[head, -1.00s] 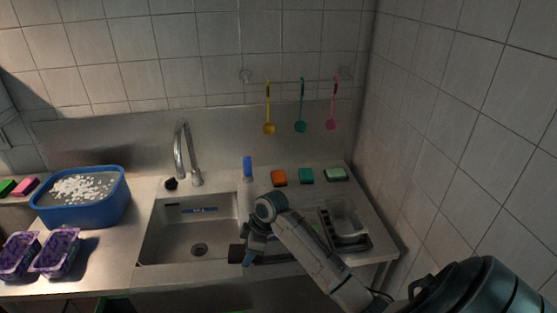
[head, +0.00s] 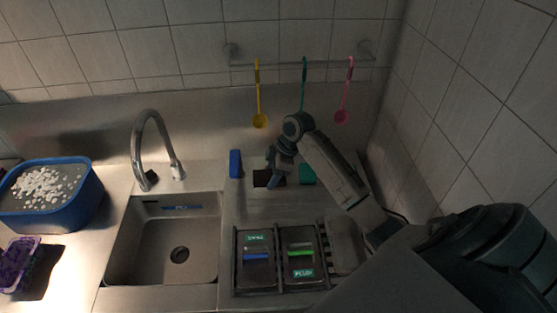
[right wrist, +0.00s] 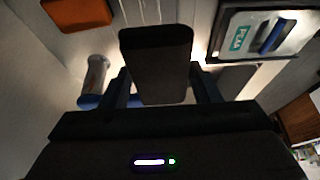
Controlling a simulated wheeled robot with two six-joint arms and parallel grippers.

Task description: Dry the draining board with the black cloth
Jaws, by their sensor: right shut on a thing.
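My right gripper (head: 278,178) is shut on a black cloth (head: 262,179), which looks like a dark, flat block. In the right wrist view the cloth (right wrist: 157,62) sits between the two fingers. The gripper is at the back of the draining board (head: 290,207), the bare metal to the right of the sink. I cannot tell whether the cloth touches the board. An orange sponge (right wrist: 78,12) shows near the cloth in the right wrist view; the gripper hides it in the head view. My left gripper is not in view.
Labelled trays (head: 255,272) stand in a dark rack on the board's front part. A blue upright item (head: 235,164) and a green sponge (head: 307,175) flank the gripper. The sink (head: 165,240) and tap (head: 150,130) are left. Ladles (head: 260,120) hang behind.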

